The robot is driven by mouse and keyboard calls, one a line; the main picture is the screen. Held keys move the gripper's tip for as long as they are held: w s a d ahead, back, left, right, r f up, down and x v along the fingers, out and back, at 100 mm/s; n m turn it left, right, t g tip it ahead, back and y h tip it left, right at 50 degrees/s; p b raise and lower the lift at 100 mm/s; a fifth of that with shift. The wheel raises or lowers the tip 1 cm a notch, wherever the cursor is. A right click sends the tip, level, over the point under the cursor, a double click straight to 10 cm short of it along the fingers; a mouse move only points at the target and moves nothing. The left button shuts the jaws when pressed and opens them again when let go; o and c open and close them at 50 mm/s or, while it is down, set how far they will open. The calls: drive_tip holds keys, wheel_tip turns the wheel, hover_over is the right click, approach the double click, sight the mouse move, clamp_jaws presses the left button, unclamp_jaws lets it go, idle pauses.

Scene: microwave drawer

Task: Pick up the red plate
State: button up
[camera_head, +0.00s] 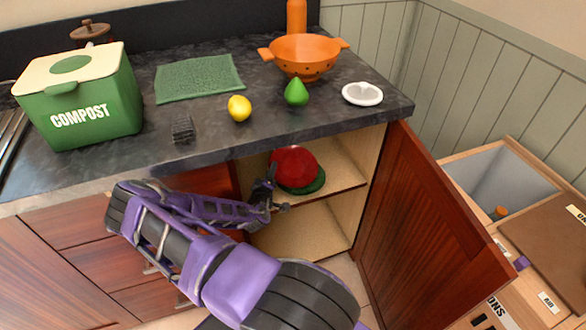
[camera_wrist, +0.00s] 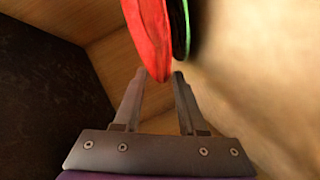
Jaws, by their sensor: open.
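The red plate (camera_head: 293,166) sits on the upper shelf inside the open cabinet, on top of or against a green plate (camera_head: 312,187). In the wrist view the red plate (camera_wrist: 147,35) shows edge-on, with the green plate (camera_wrist: 181,28) close beside it on the right. My gripper (camera_head: 276,197) is at the cabinet opening, just left of the plates. In the wrist view my gripper (camera_wrist: 158,75) is open, its two fingertips at the red plate's near edge. Whether a finger touches the plate is unclear.
The cabinet door (camera_head: 430,225) stands open on the right. The dark countertop (camera_head: 340,120) above holds a compost bin (camera_head: 85,105), a lemon (camera_head: 239,108), a green pear (camera_head: 296,92), an orange colander (camera_head: 305,57) and a white dish (camera_head: 362,94). The lower shelf (camera_head: 300,237) is clear.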

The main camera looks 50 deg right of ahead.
drive_tip(key=shift+w+d, duration=0.1)
clamp_jaws()
idle(1.4)
